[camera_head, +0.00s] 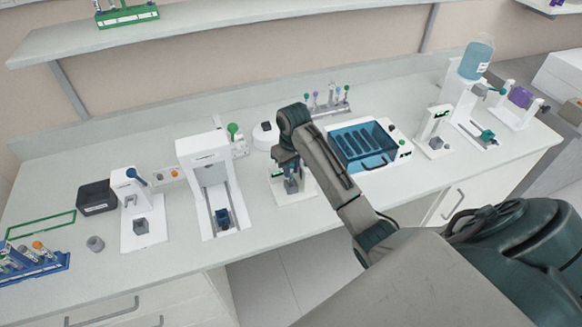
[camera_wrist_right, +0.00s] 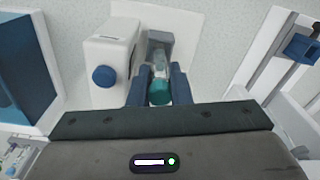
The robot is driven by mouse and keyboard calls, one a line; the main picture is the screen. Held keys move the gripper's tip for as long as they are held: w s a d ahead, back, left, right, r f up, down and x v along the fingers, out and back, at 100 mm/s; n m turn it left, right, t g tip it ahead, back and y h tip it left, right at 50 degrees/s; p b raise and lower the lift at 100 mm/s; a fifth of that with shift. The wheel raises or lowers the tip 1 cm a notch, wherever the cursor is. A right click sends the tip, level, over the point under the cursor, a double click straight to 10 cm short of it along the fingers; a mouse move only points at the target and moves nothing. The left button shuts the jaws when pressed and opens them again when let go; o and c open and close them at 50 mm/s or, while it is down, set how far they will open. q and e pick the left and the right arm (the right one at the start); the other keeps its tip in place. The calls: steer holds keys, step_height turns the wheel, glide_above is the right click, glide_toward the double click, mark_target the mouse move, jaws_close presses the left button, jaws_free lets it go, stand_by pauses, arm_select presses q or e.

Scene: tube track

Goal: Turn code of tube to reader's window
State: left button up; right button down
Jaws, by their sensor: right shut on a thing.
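The tube (camera_wrist_right: 159,92), with a teal cap towards the camera, is between the fingers of my right gripper (camera_wrist_right: 159,86) in the right wrist view. Its pale body points into a grey holder (camera_wrist_right: 159,42) on a white plate; I cannot make out a code on it. A white reader unit (camera_wrist_right: 107,62) with a blue round knob stands beside the holder. In the head view my right gripper (camera_head: 289,168) is lowered over this station (camera_head: 294,197) and hides the tube and much of the unit. The reader's window cannot be told apart. My left gripper is not in view.
A tall white device (camera_head: 208,175) with a blue block on its slide stands left of the station. A blue bath (camera_head: 362,146) is to the right. A rack of tubes (camera_head: 35,262) is at the far left. Bare bench lies in front of the devices.

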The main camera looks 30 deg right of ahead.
steer(key=shift+f, duration=0.3)
steer(key=shift+f, duration=0.25)
steer(key=shift+f, duration=0.2)
steer(key=shift+f, duration=0.35)
steer(key=shift+f, duration=0.1)
steer(key=c, duration=1.3)
jaws_free()
steer(key=shift+a, duration=0.1)
steer(key=shift+o, duration=0.2)
steer(key=shift+a, duration=0.1)
steer(key=shift+d, duration=0.2)
